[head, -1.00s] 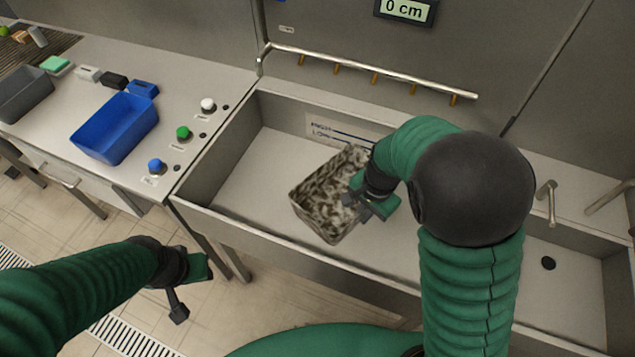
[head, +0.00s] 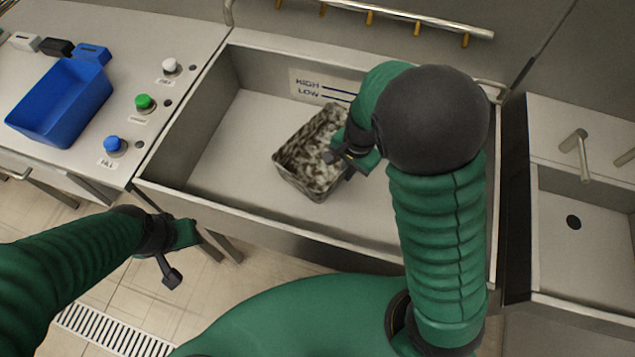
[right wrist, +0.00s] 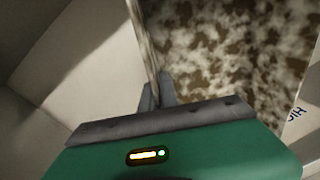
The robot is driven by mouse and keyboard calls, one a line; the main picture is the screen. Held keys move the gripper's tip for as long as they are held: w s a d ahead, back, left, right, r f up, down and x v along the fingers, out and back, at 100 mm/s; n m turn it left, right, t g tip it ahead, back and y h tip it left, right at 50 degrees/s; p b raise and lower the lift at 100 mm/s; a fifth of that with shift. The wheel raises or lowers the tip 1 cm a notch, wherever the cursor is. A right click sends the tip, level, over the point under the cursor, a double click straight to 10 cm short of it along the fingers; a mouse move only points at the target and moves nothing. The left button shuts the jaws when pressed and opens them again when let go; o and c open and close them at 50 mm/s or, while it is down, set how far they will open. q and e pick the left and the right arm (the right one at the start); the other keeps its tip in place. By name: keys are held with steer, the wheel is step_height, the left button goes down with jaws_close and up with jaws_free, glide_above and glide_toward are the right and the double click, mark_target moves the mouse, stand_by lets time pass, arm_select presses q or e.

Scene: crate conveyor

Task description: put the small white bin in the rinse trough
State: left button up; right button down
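The small white bin (head: 297,178), heavily mottled with brown dirt, is inside the walls of the rinse trough (head: 215,165), upright or slightly tilted. I cannot tell whether its base touches the trough floor. My right gripper (head: 340,157) is at the bin's right rim. In the right wrist view its fingers (right wrist: 157,95) close on the bin's thin wall, with the dirty inside (right wrist: 235,50) to the right. My left gripper (head: 180,257) is open and empty, in front of the trough over the floor.
A blue bin (head: 62,105) stands on the left counter. Blue (head: 114,145), green (head: 144,103) and white (head: 170,67) buttons line the counter's right edge. A rail (head: 415,18) runs behind the trough. A sink with a tap (head: 575,142) is at the right.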

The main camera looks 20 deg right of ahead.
mark_target(343, 195)
step_height(343, 195, down, 11)
steer(key=b, duration=0.4)
steer(key=shift+d, duration=0.1)
steer(key=shift+r, duration=0.15)
steer(key=c, duration=1.6)
jaws_free()
steer(key=shift+c, duration=0.2)
step_height(343, 195, up, 12)
steer(key=s+p, duration=0.1)
steer(key=p, duration=0.4)
steer(key=s+r+n+t, duration=0.1)
steer(key=s+r+n, duration=0.2)
steer(key=s+n, duration=0.4)
steer(key=n, duration=0.4)
steer(key=shift+s+a+r+t+h, duration=0.15)
steer(key=shift+s+a+t+h, duration=0.15)
steer(key=shift+t, duration=0.1)
